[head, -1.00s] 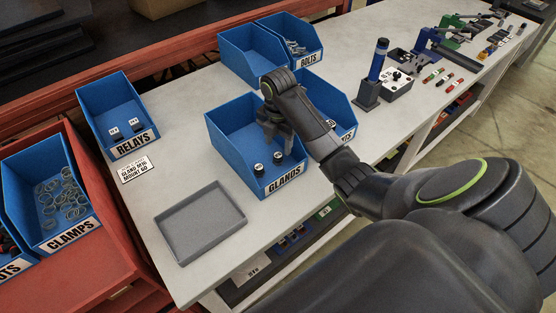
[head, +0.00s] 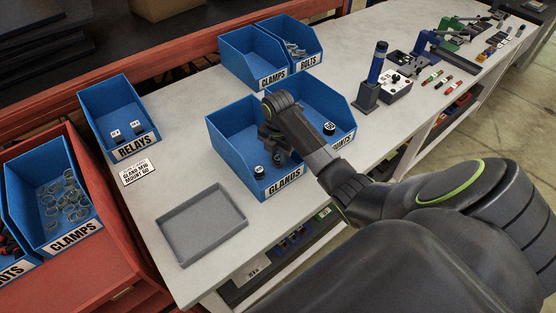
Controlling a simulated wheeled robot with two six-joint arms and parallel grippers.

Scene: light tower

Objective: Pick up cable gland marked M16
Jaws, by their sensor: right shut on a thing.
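My right gripper (head: 272,146) reaches down into the blue GLANDS bin (head: 226,158) and is shut on a cable gland, which its jaws and arm mostly hide. A black cable gland with a pale top (head: 259,171) stands at the front left of the bin, apart from the jaws. Another dark gland (head: 278,159) shows right at the fingertips; I cannot tell whether it is the one held. The marks on the glands are too small to read. My left gripper is not in view.
The MOUNTS bin (head: 342,112) stands right beside the GLANDS bin, partly behind my arm. An empty grey tray (head: 202,224) lies in front, with a printed card (head: 139,172) and the RELAYS bin (head: 112,108) to the left. CLAMPS and BOLTS bins stand behind.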

